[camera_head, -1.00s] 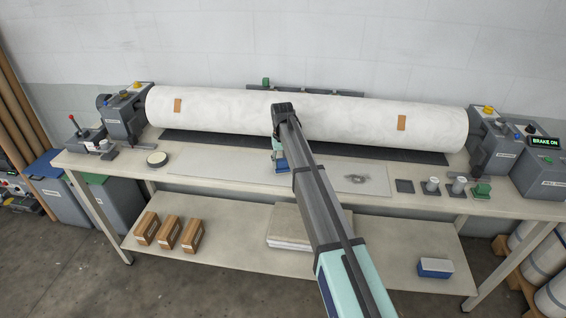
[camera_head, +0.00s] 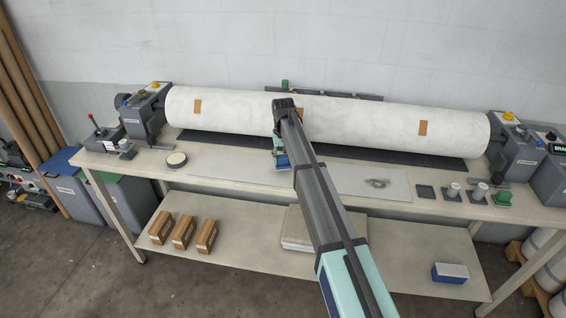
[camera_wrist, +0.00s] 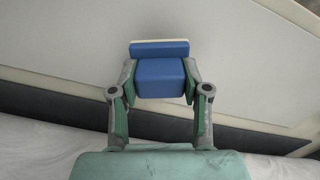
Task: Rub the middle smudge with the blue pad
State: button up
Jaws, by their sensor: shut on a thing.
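My gripper (camera_head: 280,148) is shut on the blue pad (camera_wrist: 160,72), which has a pale strip along its far edge in the wrist view. In the head view the blue pad (camera_head: 282,163) hangs at the fingers, over or near the pale sheet (camera_head: 225,172) in front of the roll. I cannot tell if it touches. One dark smudge (camera_head: 378,183) lies on the sheet, right of my arm. No other smudge shows clearly; my arm covers the sheet's middle. The wrist view shows a plain pale surface beyond the pad.
The large white roll (camera_head: 350,122) spans the bench behind, with brown patches, one partly hidden by my arm. Small metal weights (camera_head: 453,190) and a green block (camera_head: 502,198) stand right. Boxes (camera_head: 183,232) are on the lower shelf.

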jog(key=shift+s+d+r, duration=0.1)
jog(key=shift+d+r, duration=0.15)
jog(key=shift+r, duration=0.4)
jog(key=shift+a+r+p, duration=0.1)
jog(key=shift+r+p, duration=1)
jog(key=shift+r, duration=1.25)
